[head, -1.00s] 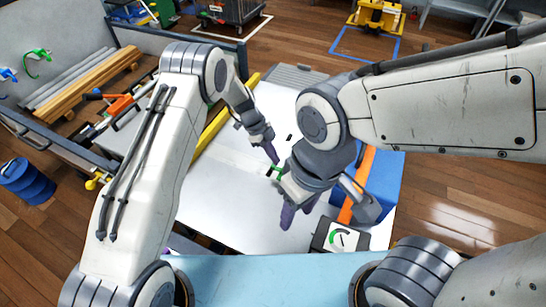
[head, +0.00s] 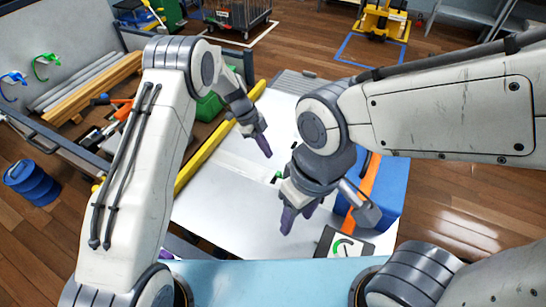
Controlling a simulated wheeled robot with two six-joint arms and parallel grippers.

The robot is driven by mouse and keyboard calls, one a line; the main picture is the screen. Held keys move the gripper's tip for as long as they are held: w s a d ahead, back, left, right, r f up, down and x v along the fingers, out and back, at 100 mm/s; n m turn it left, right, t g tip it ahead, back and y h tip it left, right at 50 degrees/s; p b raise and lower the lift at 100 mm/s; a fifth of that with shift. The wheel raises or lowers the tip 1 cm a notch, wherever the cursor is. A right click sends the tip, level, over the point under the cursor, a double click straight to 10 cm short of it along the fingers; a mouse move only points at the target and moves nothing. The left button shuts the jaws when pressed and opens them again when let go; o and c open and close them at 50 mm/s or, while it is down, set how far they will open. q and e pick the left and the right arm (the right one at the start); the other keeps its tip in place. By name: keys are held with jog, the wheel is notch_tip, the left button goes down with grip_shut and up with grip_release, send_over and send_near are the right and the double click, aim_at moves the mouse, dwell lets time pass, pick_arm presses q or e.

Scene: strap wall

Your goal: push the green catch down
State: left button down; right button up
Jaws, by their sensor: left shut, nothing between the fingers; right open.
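The green catch (head: 278,177) is a small green piece on the white tabletop, left of my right gripper, which partly hides it. Whether it is up or down is too small to tell. My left gripper (head: 265,148) is shut and empty. Its purple fingertips show above and slightly left of the catch in the picture, apart from it. My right gripper (head: 297,218) is open and empty, pointing down to the right of and below the catch.
A blue block (head: 388,190) with an orange strap (head: 368,187) stands at the table's right. A card with a green dial (head: 345,246) is at the front right. A yellow bar (head: 215,142) runs along the left edge. The white tabletop (head: 225,205) is clear at front left.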

pick_arm(q)
jog(key=shift+w+a+r, duration=0.35)
jog(key=shift+a+r, duration=0.45)
jog(key=shift+d, duration=0.1)
